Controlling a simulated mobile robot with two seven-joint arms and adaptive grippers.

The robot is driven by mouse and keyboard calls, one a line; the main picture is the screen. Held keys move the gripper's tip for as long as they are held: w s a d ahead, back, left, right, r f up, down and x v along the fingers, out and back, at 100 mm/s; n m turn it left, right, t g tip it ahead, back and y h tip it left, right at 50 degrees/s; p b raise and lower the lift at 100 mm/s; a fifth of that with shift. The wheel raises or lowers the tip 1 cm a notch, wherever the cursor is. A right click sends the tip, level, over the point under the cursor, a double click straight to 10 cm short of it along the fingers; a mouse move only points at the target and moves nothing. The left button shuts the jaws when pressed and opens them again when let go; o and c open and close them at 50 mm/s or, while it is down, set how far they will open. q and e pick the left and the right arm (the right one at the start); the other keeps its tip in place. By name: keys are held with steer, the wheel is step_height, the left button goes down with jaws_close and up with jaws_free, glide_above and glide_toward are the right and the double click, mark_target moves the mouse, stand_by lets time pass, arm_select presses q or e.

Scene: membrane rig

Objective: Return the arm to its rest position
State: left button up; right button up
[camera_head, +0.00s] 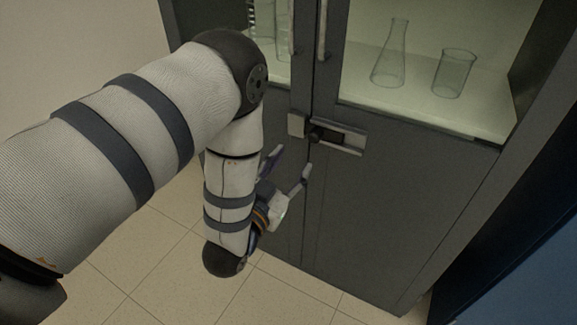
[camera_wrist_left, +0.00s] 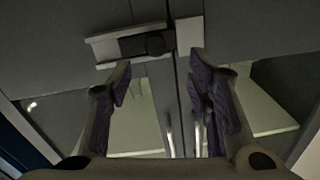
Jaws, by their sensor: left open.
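My left arm (camera_head: 150,140) comes in from the left in the head view and bends down in front of a grey cabinet. My left gripper (camera_head: 291,164) is open and empty, with its fingers spread toward the cabinet front, below the latch. In the left wrist view both fingers of the left gripper (camera_wrist_left: 163,85) stand apart with nothing between them. The latch (camera_head: 337,135) is a light metal bar with a dark knob across the cabinet front; it also shows in the left wrist view (camera_wrist_left: 119,46), apart from the fingers. My right gripper is not in view.
The grey cabinet (camera_head: 400,190) has glass upper doors with vertical handles (camera_head: 322,30). Behind the glass stand a conical flask (camera_head: 390,62) and a beaker (camera_head: 453,75). The tiled floor (camera_head: 150,270) is clear at the lower left. A dark blue surface (camera_head: 535,240) is at the right.

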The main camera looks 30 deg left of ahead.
arm_select(q)
steer(key=shift+s, duration=0.45)
steer(key=s+f+n+g+p, duration=0.1)
steer(key=s+f+g, duration=0.9)
steer(key=s+f, duration=0.55)
steer(key=s+f+n+g, duration=0.1)
steer(key=s+g, duration=0.9)
steer(key=s, duration=1.5)
steer(key=shift+s+a+f+p, duration=0.15)
steer(key=shift+f+p, duration=0.2)
steer(key=shift+f, duration=0.35)
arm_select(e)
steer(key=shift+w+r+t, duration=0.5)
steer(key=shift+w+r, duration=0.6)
